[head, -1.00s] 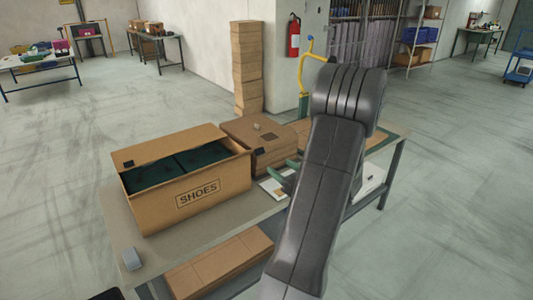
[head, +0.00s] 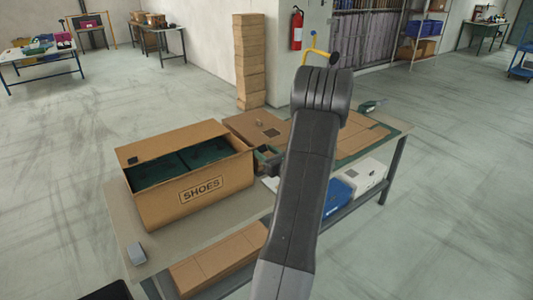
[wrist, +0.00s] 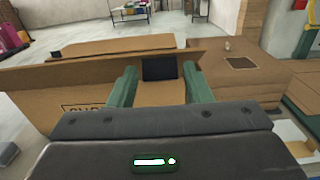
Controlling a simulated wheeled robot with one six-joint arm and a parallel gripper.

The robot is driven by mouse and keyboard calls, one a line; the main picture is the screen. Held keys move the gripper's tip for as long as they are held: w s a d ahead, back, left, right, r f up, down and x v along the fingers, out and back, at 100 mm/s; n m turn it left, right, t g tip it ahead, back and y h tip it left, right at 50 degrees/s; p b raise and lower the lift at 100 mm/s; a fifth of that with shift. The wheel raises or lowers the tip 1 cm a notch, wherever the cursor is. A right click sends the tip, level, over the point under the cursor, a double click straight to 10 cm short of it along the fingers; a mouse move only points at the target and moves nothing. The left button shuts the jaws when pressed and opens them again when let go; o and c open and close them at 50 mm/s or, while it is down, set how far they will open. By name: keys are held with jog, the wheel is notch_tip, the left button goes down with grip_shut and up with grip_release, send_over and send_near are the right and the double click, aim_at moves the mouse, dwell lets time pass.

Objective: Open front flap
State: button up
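A large open cardboard box marked SHOES (head: 200,190) stands on the table in the head view, with dark green contents inside. In the wrist view its front wall (wrist: 40,90) is on the left. A smaller cardboard box (head: 243,125) with a dark patch and a small knob on top stands behind its right end; it also shows in the wrist view (wrist: 245,75). My gripper (wrist: 160,88) is open, with green fingers apart. A cardboard panel with a dark square (wrist: 159,68) shows between them. I cannot tell whether they touch it. My arm hides part of the table.
The table (head: 118,215) has a grey object (head: 136,252) at its front left. Flat cardboard (head: 360,140) lies at the right. A lower shelf holds more cardboard (head: 220,258) and a blue item (head: 338,195). A tall box stack (head: 249,60) stands behind on the floor.

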grip_shut()
jog(key=shift+w+a+r+p, duration=0.1)
jog(key=shift+r+p, duration=0.35)
jog(key=shift+g+h, duration=0.4)
jog(key=shift+g, duration=0.1)
jog(key=shift+w+a+r, duration=0.3)
jog(key=shift+w+r, duration=0.15)
jog(key=shift+r, duration=0.2)
jog(key=shift+w+a+r, duration=0.35)
jog(key=shift+w+r, duration=0.15)
jog(key=shift+r, duration=0.1)
jog(key=shift+w+a+r, duration=0.3)
jog(key=shift+w+r, duration=0.15)
jog(key=shift+r, duration=0.2)
jog(key=shift+o, duration=1.9)
grip_release()
jog(key=shift+s, duration=0.1)
jog(key=shift+f, duration=0.1)
jog(key=shift+d, duration=0.1)
jog(key=b+v, duration=0.3)
jog(key=v, duration=1)
jog(key=shift+s+d, duration=0.2)
jog(key=shift+s, duration=0.05)
